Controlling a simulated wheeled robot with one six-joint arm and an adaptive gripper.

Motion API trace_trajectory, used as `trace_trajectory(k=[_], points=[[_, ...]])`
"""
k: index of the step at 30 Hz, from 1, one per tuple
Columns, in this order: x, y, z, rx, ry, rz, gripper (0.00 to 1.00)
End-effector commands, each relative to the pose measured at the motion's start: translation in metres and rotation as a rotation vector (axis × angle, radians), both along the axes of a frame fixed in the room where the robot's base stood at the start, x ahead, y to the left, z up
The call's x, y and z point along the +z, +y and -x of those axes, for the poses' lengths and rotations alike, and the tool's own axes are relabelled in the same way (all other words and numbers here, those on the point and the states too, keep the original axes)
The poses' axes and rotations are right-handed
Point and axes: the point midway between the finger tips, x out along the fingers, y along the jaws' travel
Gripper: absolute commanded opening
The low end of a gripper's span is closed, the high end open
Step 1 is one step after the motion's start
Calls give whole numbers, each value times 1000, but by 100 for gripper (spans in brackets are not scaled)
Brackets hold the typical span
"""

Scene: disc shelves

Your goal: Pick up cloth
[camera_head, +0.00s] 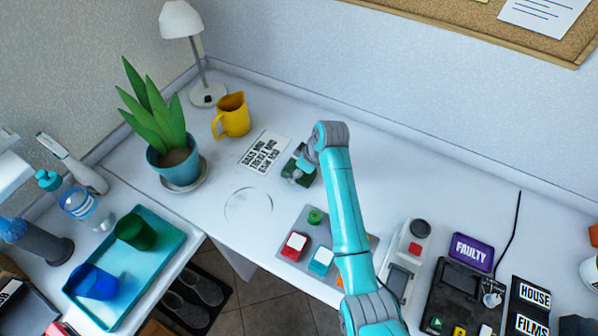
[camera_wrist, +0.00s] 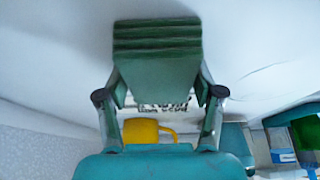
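A dark green folded cloth (camera_head: 293,174) lies on the white desk beside the printed card, partly hidden by my gripper (camera_head: 303,165). In the wrist view the cloth (camera_wrist: 157,62) shows as a green block with layered folds. It fills the space between the two fingers of my gripper (camera_wrist: 160,78), and both fingertips come up against its sides. I cannot tell whether they press on it or only stand around it. The cloth looks to be at desk height.
The printed card (camera_head: 262,152), yellow mug (camera_head: 233,116) and potted plant (camera_head: 176,165) are to the left. A clear round disc (camera_head: 248,205) lies nearby. A grey panel with colored blocks (camera_head: 317,228) is in front. The desk at the back right is clear.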

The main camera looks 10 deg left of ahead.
Motion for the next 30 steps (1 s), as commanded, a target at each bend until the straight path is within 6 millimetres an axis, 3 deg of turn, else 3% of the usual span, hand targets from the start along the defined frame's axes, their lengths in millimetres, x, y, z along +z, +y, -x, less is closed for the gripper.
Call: trace_trajectory(k=[11, 24, 30], points=[[6, 0, 0, 1, 0, 0, 35], [83, 0, 0, 0, -1, -1, 35], [102, 0, 0, 0, -1, 0, 35]])
